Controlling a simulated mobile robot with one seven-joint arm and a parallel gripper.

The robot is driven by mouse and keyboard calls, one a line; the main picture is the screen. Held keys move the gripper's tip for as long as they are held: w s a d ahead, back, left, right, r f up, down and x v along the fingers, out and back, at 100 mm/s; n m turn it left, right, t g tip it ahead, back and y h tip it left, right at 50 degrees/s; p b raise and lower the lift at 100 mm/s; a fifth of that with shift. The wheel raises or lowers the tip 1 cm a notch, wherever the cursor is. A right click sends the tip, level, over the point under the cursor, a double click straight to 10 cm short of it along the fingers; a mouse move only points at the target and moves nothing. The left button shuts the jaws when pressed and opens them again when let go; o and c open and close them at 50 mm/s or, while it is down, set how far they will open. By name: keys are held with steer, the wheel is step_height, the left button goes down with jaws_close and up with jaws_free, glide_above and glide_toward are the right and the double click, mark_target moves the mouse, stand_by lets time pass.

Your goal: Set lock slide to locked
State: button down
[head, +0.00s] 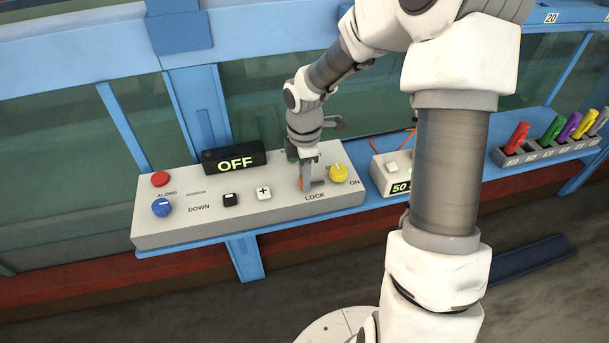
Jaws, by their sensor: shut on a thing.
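The lock slide (301,184) is on the sloped top of the grey control panel (280,209), just above the "LOCK" lettering. My gripper (307,184) points down at the panel and is shut on the lock slide. The yellow knob (339,173) stands just to its right, close to the fingers.
A smaller box (393,168) and a rack of coloured handles (545,151) stand to the right.

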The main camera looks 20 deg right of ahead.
mark_target(314, 183)
stand_by(0.4)
steer(key=shift+d+r+p, duration=0.15)
steer(key=shift+d+p, duration=0.6)
steer(key=shift+d, duration=0.5)
steer(key=c, duration=0.6)
jaws_free()
steer(key=shift+c, duration=0.2)
step_height(314, 183, up, 17)
steer(key=p, duration=0.1)
steer(key=shift+r, duration=0.1)
